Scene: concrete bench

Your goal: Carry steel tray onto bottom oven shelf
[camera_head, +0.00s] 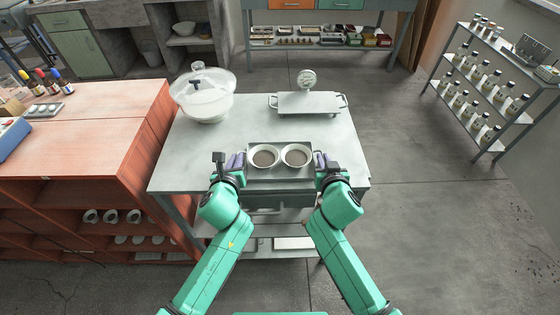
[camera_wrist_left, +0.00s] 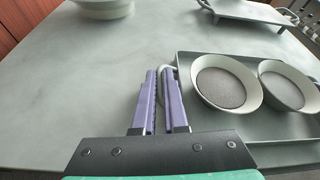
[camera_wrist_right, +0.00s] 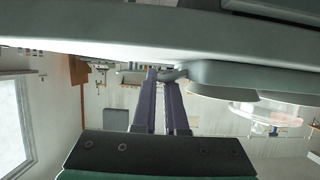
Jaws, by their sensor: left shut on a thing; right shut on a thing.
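The steel tray (camera_head: 280,174) is at the front edge of the grey bench and carries two pale round dishes (camera_head: 264,158) (camera_head: 296,156) with grey-brown contents. The left wrist view shows the tray (camera_wrist_left: 195,122) and its side handle, with my left gripper (camera_wrist_left: 158,95) shut on it. My left gripper (camera_head: 237,162) is at the tray's left end. My right gripper (camera_head: 320,160) is shut at the right end; its fingers (camera_wrist_right: 162,95) meet a handle in the upside-down right wrist view. I cannot tell whether the tray touches the bench. No oven is recognisable.
A lidded glass vessel (camera_head: 204,98) stands at the bench's back left. A flat metal platform (camera_head: 308,104) with a dial gauge (camera_head: 307,79) stands at the back right. The bench top between them is clear. A red-brown cabinet (camera_head: 80,130) is left; a bottle rack (camera_head: 490,90) is right.

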